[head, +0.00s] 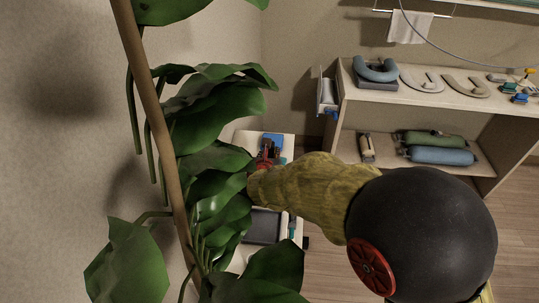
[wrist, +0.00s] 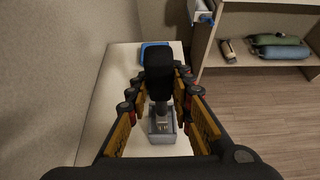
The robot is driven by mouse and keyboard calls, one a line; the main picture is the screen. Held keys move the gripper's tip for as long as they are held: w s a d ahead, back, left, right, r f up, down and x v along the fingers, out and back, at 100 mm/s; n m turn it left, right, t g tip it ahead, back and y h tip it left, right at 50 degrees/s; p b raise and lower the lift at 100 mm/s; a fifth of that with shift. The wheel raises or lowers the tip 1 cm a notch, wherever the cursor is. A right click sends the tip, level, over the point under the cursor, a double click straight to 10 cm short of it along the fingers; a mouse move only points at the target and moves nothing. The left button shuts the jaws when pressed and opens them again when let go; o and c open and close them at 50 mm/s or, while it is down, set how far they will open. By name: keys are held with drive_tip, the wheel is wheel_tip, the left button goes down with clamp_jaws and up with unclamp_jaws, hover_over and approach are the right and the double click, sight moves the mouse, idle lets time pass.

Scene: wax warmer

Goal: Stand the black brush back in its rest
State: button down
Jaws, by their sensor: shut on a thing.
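My gripper (wrist: 160,92) is shut on the black brush (wrist: 158,72), which stands roughly upright between the fingers in the wrist view. A grey open-topped box (wrist: 162,136), which looks like the rest, sits on the pale table top below and nearer in that view. The brush's lower end overlaps the box's far part; I cannot tell whether it is inside or above it. In the head view my gripper (head: 264,160) is small, over the table beyond my forearm, and the brush cannot be made out.
A blue object (wrist: 155,50) lies behind the brush on the pale table (wrist: 100,117). A dark flat panel (head: 262,226) shows on the table in the head view. A leafy plant (head: 205,130) hangs close on the left. A shelf (head: 430,95) with rolls stands right.

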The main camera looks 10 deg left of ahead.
drive_tip(key=shift+f+b, duration=2.65)
drive_tip(key=shift+b, duration=0.45)
idle(0.7)
drive_tip(key=c, duration=1.5)
unclamp_jaws()
drive_tip(key=shift+c, duration=0.2)
drive_tip(key=shift+o, duration=0.2)
drive_tip(key=p+v, duration=0.3)
drive_tip(key=v, duration=0.5)
idle(0.4)
idle(0.4)
